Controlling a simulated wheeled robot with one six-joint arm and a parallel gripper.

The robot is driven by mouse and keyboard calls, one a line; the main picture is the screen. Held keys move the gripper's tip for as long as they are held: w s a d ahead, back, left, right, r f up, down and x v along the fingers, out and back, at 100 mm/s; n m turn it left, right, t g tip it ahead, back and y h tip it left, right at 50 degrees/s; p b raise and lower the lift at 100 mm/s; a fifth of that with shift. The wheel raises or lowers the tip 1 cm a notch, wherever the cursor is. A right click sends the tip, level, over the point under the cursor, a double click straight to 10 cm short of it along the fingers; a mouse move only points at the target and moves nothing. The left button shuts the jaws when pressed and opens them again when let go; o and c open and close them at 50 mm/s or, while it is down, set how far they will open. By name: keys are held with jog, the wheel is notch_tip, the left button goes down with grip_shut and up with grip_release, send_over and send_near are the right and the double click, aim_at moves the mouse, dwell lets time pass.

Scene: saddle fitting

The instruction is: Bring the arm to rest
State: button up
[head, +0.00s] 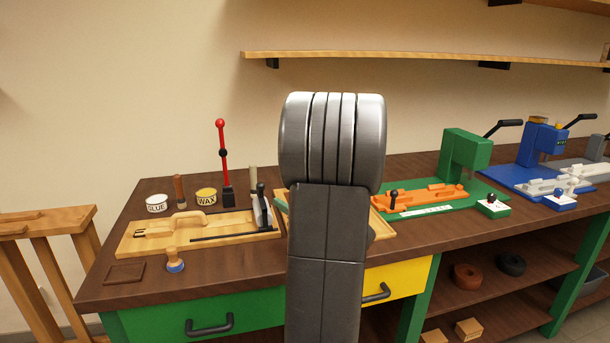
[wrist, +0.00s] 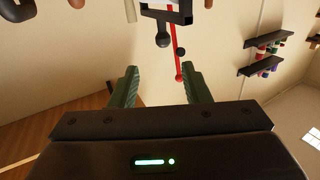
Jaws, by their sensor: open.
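My gripper (wrist: 161,84) shows in the wrist view with its two green fingers spread wide apart. It is open, and nothing is between the fingers. Beyond the fingertips, at the top of the wrist view, are a red lever (wrist: 178,66) and a dark ball-ended handle (wrist: 163,40); I cannot tell the exact distance. In the head view my arm stands upright in the middle, and my gripper is hidden behind it.
The brown workbench (head: 240,262) carries a wooden board (head: 150,240), a red-handled lever (head: 222,150), a glue pot (head: 157,203), a wax pot (head: 207,196), a green press (head: 465,155) and a blue press (head: 533,145). A wall shelf (head: 420,58) runs above.

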aim_at(264, 187)
jog(key=x, duration=1.2)
jog(key=shift+a, duration=0.25)
jog(key=shift+s+a, duration=0.1)
jog(key=shift+a, duration=0.5)
jog(key=shift+r, duration=0.1)
